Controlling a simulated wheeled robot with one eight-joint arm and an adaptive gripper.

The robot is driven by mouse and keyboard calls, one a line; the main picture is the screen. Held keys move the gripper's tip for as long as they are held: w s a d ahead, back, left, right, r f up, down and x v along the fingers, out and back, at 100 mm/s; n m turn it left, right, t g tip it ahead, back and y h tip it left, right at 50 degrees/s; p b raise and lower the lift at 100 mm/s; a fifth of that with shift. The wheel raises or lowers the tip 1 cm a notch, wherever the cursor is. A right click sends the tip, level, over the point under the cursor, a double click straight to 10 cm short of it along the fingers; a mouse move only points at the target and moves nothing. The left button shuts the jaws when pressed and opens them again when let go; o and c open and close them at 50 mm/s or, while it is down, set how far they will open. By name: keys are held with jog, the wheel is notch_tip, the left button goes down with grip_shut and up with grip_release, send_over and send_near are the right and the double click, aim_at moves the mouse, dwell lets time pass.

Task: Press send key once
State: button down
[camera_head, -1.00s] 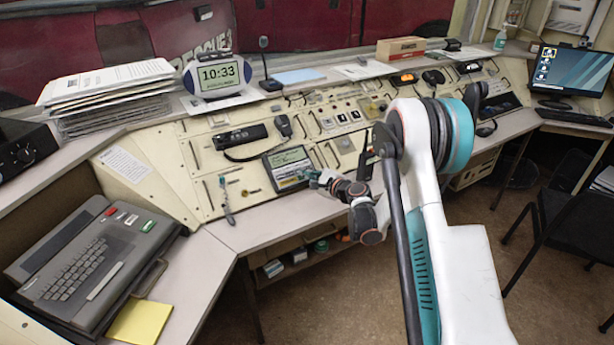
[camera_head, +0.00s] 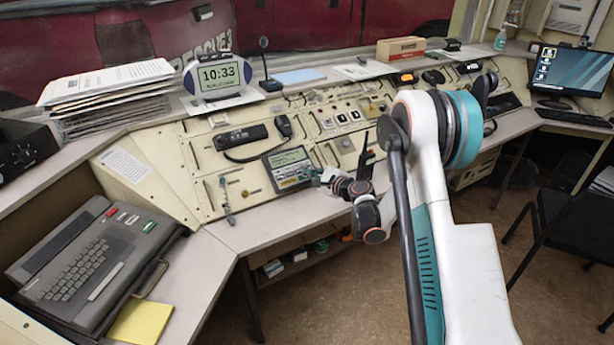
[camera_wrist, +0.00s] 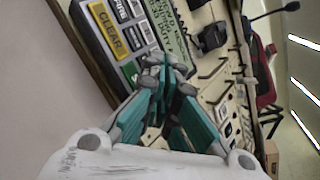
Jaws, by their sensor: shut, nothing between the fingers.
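A dark terminal (camera_head: 288,168) with a pale green text screen is set in the sloped console. In the wrist view, the terminal (camera_wrist: 84,22) has a yellow key marked CLEAR (camera_wrist: 108,38) and grey keys beside it. A small green patch (camera_wrist: 130,72) that may be a key shows by my fingers; I cannot read a label on it. My gripper (camera_head: 318,177) is shut and empty, at the terminal's lower right corner. In the wrist view, my gripper's fingertips (camera_wrist: 167,68) overlap the terminal's edge. I cannot tell whether they touch it. No readable SEND label shows.
A handset (camera_head: 240,137) and a microphone (camera_head: 283,126) are above the terminal. A grey keyboard unit (camera_head: 85,265) with red, white and green keys stands at left, beside a yellow pad (camera_head: 140,321). The desk strip (camera_head: 262,227) below the terminal is mostly clear.

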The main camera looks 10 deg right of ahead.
jog(key=r, duration=0.1)
jog(key=s+r+p, duration=0.1)
jog(key=s+r, duration=0.1)
jog(key=shift+s+d+r, duration=0.15)
jog(key=shift+d+r, duration=0.2)
jog(key=shift+r, duration=0.05)
dwell(0.4)
